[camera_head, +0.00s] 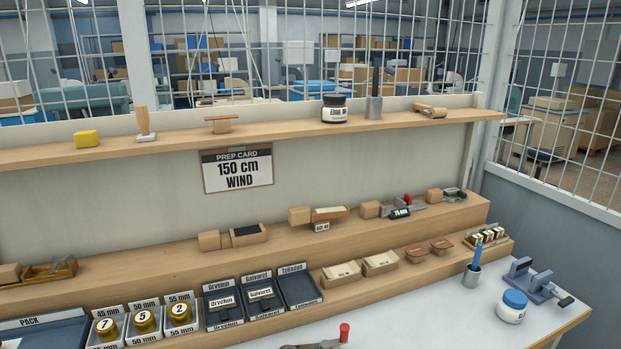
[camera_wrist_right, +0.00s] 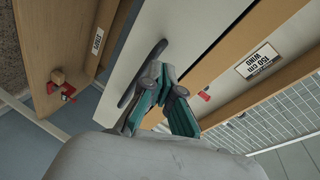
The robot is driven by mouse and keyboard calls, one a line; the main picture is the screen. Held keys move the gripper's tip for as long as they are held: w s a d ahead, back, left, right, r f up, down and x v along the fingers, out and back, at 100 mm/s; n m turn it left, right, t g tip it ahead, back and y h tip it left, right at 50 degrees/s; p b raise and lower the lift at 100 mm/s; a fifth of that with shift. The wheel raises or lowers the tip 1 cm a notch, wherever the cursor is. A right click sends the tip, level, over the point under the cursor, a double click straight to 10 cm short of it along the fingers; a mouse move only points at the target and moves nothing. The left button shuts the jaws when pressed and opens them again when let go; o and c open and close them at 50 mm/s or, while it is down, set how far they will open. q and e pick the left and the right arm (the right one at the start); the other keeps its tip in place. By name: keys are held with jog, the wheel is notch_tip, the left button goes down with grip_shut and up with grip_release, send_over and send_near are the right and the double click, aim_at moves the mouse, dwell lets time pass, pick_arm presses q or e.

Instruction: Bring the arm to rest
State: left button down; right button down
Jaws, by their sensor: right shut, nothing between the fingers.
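My right gripper (camera_wrist_right: 161,78) shows in the right wrist view, with grey and teal fingers. Its fingertips are together and I see nothing held between them. A long dark bar lies close by the fingertips in that view; I cannot tell whether it touches them. Neither gripper shows in the head view, and my left gripper is in no view.
In the head view, a white worktop (camera_head: 420,318) carries a blue-lidded jar (camera_head: 512,307), a pen cup (camera_head: 471,277) and a blue-grey fixture (camera_head: 538,280). A red-knobbed tool (camera_head: 344,332) lies at the bottom edge. Trays (camera_head: 298,290) and stepped shelves (camera_head: 150,265) stand behind.

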jog(key=s+d+f+n+g, duration=0.2)
jog(key=s+f+n+g, duration=0.15)
jog(key=f, duration=0.45)
jog(key=s+d+f+n+g, duration=0.2)
jog(key=s+f+n, duration=0.1)
jog(key=s+f, duration=0.3)
jog(key=s+d+f+n+g, duration=0.3)
jog(key=f, duration=0.6)
jog(key=s+d+f+n+g+h, duration=0.1)
jog(key=s+d+f+n+g, duration=0.1)
jog(key=s+d+f, duration=0.2)
jog(key=s+d+f+n+g+h, duration=0.1)
jog(key=s+d+f+n+g, duration=0.2)
jog(key=s, duration=0.8)
jog(key=d+f, duration=0.2)
jog(key=d, duration=0.1)
jog(key=shift+d+g+h, duration=0.25)
jog(key=shift+g+h, duration=0.05)
jog(key=shift+g, duration=0.05)
